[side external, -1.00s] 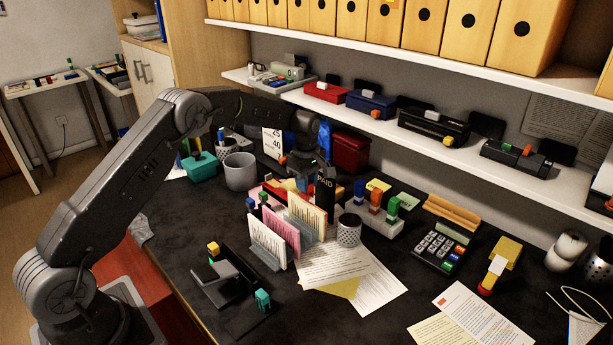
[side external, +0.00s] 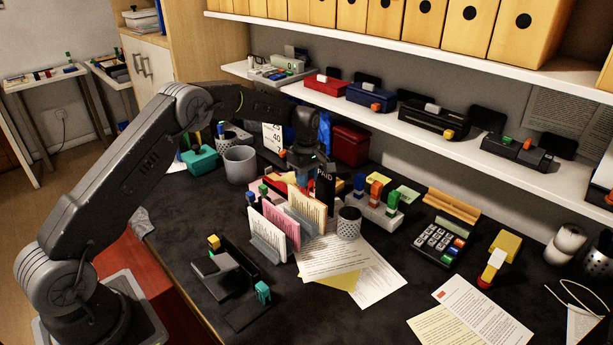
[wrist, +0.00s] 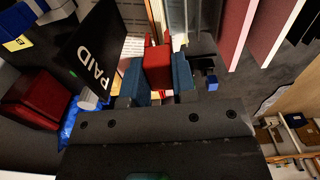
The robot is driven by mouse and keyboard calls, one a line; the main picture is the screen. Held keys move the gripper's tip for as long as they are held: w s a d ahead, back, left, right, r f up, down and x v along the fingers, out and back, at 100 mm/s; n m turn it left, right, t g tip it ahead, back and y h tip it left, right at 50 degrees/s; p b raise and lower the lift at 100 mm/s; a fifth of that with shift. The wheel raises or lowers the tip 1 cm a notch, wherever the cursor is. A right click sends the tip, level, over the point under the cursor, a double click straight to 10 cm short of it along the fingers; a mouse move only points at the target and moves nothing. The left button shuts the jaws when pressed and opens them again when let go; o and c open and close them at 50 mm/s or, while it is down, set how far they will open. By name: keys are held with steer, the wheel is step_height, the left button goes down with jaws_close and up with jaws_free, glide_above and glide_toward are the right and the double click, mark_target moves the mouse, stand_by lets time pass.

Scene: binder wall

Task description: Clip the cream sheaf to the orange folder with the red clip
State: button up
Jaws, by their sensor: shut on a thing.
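My gripper (wrist: 161,82) has blue fingertips closed on the red clip (wrist: 157,62). In the side view my gripper (side external: 302,162) points down behind the paper rack, and the clip is hard to make out there. The cream sheaf (side external: 306,212) stands upright at the back of the rack, behind the pink and white sheaves. In the wrist view, pale upright sheets show just beyond the clip, partly hidden by it and the fingers. I cannot tell whether the clip touches them. The orange folder is not clearly distinguishable.
A black PAID sign (wrist: 94,58) stands close on the left of my gripper in the wrist view. The pink sheaf (side external: 281,228) and a mesh cup (side external: 349,223) are nearby. A stamp rack (side external: 372,207) stands to the right. Loose papers lie in front.

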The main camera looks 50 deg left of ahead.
steer(key=shift+f, duration=1.8)
stand_by(1.9)
steer(key=o, duration=1)
steer(key=shift+r, duration=0.1)
steer(key=s+d+r+m+t, duration=0.1)
steer(key=s+d+r+m, duration=0.15)
steer(key=r, duration=0.85)
steer(key=s+d+r+m, duration=0.1)
steer(key=s+r, duration=0.2)
steer(key=r, duration=0.8)
steer(key=s+d+r+m+t, duration=0.1)
steer(key=s+d+r+m, duration=0.15)
steer(key=s, duration=0.35)
steer(key=s+d+r+m+t, duration=0.1)
steer(key=s+d+r+m, duration=0.1)
steer(key=s+r+m, duration=0.3)
steer(key=s+d+f+m+t, duration=0.1)
steer(key=s+m, duration=0.1)
steer(key=s, duration=0.5)
steer(key=s+d+f+m, duration=0.1)
steer(key=s+f+m, duration=0.1)
steer(key=s, duration=0.4)
steer(key=s+d+f+m+t, duration=0.1)
steer(key=s+d+m, duration=0.1)
steer(key=s, duration=0.5)
steer(key=shift+s+f+m+t, duration=0.3)
steer(key=shift+s+f+m, duration=0.05)
steer(key=shift+m, duration=0.15)
